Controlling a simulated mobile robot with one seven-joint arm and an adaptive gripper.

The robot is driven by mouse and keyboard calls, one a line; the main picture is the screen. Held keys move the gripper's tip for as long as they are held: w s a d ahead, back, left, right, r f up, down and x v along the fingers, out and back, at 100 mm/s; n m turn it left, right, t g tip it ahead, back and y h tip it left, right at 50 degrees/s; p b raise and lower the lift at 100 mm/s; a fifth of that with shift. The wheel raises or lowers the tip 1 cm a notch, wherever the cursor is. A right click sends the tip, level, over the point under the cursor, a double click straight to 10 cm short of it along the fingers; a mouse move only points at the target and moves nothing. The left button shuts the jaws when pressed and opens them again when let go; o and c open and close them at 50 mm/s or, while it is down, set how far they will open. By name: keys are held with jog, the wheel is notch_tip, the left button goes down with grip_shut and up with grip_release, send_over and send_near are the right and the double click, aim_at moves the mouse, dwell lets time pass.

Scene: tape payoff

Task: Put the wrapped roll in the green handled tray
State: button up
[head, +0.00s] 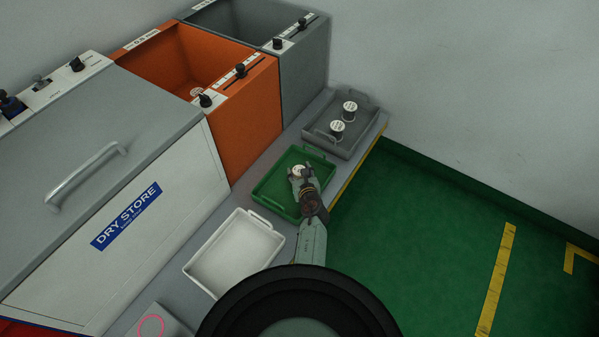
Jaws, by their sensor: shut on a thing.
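The green handled tray (270,184) stands on the grey bench, between a white tray and a grey tray. My gripper (299,175) is over the right part of the green tray. It is shut on a small roll with a pale round top (298,170). I cannot tell whether the roll touches the tray floor or hangs just above it. The gripper hides the roll's lower part, and I cannot make out a wrapping. The rest of the green tray looks empty.
The grey handled tray (361,130) behind holds two white-topped rolls (349,110). The white tray (236,252) in front is empty. Orange (249,115) and grey bins and the dry store cabinet (158,240) line the left. Green floor lies open at right.

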jog(key=o, duration=1.2)
